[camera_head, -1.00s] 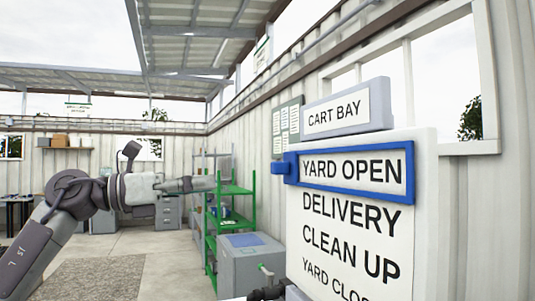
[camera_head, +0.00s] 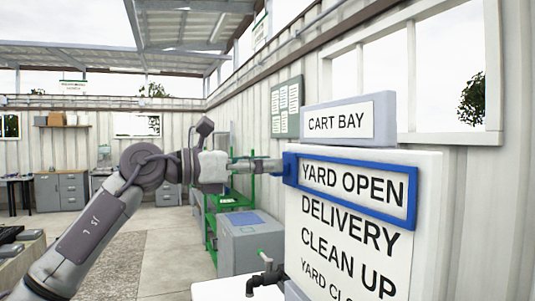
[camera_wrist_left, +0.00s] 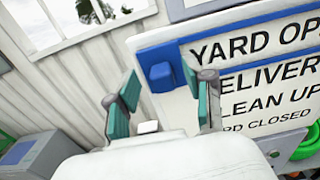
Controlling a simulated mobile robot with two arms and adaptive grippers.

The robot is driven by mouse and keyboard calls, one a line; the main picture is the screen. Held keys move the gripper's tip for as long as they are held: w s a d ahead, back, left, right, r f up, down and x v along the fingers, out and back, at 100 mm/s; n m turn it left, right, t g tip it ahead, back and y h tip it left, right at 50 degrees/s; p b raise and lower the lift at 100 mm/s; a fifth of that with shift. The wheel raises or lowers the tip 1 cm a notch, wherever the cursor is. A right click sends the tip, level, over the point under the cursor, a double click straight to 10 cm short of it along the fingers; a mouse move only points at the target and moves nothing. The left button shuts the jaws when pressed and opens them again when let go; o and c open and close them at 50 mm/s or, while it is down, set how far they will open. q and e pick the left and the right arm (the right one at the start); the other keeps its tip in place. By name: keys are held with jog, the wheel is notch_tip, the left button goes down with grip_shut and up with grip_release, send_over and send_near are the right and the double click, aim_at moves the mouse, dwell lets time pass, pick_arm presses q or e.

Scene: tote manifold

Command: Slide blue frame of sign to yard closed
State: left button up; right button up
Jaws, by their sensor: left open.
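The sign (camera_head: 350,258) is a white board listing YARD OPEN, DELIVERY, CLEAN UP and YARD CLOSED, under a CART BAY header. Its blue frame (camera_head: 411,188) surrounds YARD OPEN, the top line. A blue tab (camera_head: 290,168) sticks out at the frame's left end; it also shows in the left wrist view (camera_wrist_left: 160,78). My left gripper (camera_head: 281,166) is at the tab in the head view. In the left wrist view its teal-padded fingers (camera_wrist_left: 165,98) are apart, with the tab beyond and between them. I cannot tell whether they touch it. My right gripper is not in view.
A dark tap (camera_head: 266,278) stands below and left of the sign over a white surface. A grey cabinet (camera_head: 250,250) and green shelving (camera_head: 210,222) are behind my left arm. The floor to the left is partly open.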

pick_arm(q)
jog(key=shift+w+d, duration=0.15)
jog(key=shift+d, duration=0.25)
jog(key=shift+c, duration=0.3)
grip_shut()
